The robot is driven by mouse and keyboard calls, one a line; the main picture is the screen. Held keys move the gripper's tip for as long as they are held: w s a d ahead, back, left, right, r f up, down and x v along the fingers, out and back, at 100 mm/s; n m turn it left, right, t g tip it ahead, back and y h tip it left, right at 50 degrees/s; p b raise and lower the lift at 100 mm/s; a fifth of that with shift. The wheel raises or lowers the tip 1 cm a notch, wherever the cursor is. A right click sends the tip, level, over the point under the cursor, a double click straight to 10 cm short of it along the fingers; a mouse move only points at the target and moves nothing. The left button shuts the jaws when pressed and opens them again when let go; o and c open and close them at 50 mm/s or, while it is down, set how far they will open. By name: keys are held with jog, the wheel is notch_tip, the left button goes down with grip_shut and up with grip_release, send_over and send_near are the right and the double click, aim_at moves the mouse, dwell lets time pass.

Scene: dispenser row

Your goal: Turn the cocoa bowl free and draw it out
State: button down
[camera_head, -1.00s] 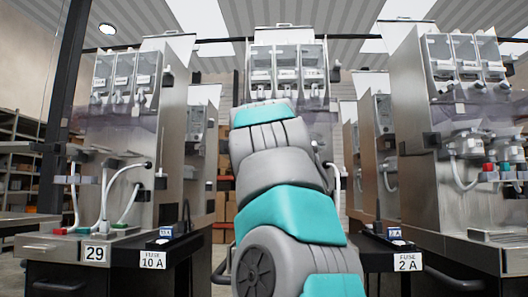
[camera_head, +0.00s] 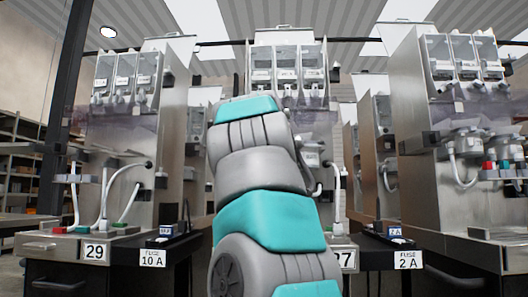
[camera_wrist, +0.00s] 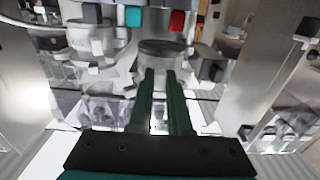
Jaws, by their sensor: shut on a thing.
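In the wrist view, my gripper (camera_wrist: 160,75) has its two dark green fingers shut on a grey, round mixing bowl (camera_wrist: 163,48). I take this bowl for the cocoa bowl; no label on it is readable. It still sits at the dispenser, between neighbouring parts. Whether it is turned loose cannot be told. In the head view, my arm hides the gripper and most of the lower middle dispenser (camera_head: 288,65).
A white bowl (camera_wrist: 92,40) is close left of the held one. Teal (camera_wrist: 133,16) and red (camera_wrist: 177,20) blocks sit close beyond it. A metal side panel (camera_wrist: 262,70) stands at right. In the head view, dispensers flank the arm at left (camera_head: 125,85) and right (camera_head: 465,75).

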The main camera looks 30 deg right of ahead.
jog(key=shift+b+v, duration=0.5)
jog(key=shift+v, duration=1.1)
jog(key=shift+s, duration=0.15)
jog(key=b+v, duration=0.2)
jog(key=v, duration=0.6)
jog(key=shift+s+a+b, duration=0.25)
jog(key=shift+s+b, duration=0.05)
dwell(0.4)
